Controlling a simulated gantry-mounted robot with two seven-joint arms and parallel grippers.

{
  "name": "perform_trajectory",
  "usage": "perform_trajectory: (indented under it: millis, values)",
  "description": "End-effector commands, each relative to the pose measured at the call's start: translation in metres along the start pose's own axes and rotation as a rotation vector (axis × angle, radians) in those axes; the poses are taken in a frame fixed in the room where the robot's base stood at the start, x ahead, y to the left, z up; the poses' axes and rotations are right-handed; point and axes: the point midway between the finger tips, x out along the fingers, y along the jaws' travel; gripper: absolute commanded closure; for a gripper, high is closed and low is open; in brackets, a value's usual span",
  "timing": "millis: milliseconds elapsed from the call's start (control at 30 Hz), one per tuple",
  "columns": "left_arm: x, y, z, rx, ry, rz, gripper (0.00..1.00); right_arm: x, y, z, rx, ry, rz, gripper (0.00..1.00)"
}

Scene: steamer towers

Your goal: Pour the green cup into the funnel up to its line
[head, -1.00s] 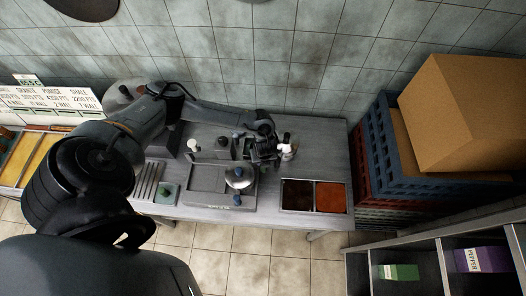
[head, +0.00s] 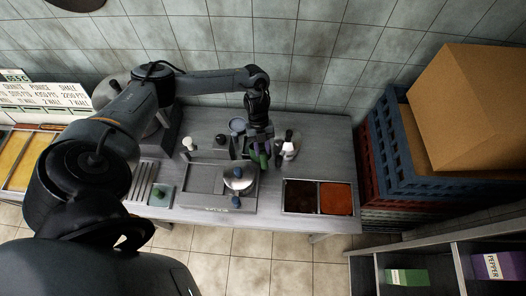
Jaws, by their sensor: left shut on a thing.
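My left gripper (head: 259,140) reaches down over the back of the grey table from the left. It is shut on the green cup (head: 263,161), which shows only in part below the fingers. I cannot tell its tilt or contents. A round shiny metal piece (head: 239,177), perhaps the funnel, stands in front and to the left of the cup, with a dark blue knob below it. No fill line can be made out. My right gripper is not in view.
A blue-grey round vessel (head: 238,125) stands behind left of the cup. A white container with a dark top (head: 288,149) stands close to its right. A tray (head: 318,212) holds dark and orange-red fillings. Crates (head: 408,184) and a cardboard box (head: 473,112) stand right.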

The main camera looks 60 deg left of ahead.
Motion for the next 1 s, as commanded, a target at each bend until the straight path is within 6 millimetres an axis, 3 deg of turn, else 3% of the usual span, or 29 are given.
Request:
perform_trajectory:
  millis: [300, 1000]
  values:
    - [-0.007, 0.007, 0.007, -0.015, 0.158, -0.011, 1.0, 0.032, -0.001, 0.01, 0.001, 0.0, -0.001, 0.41]
    - [-0.01, 0.007, 0.004, -0.012, 0.156, -0.009, 1.0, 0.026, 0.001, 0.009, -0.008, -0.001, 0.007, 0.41]
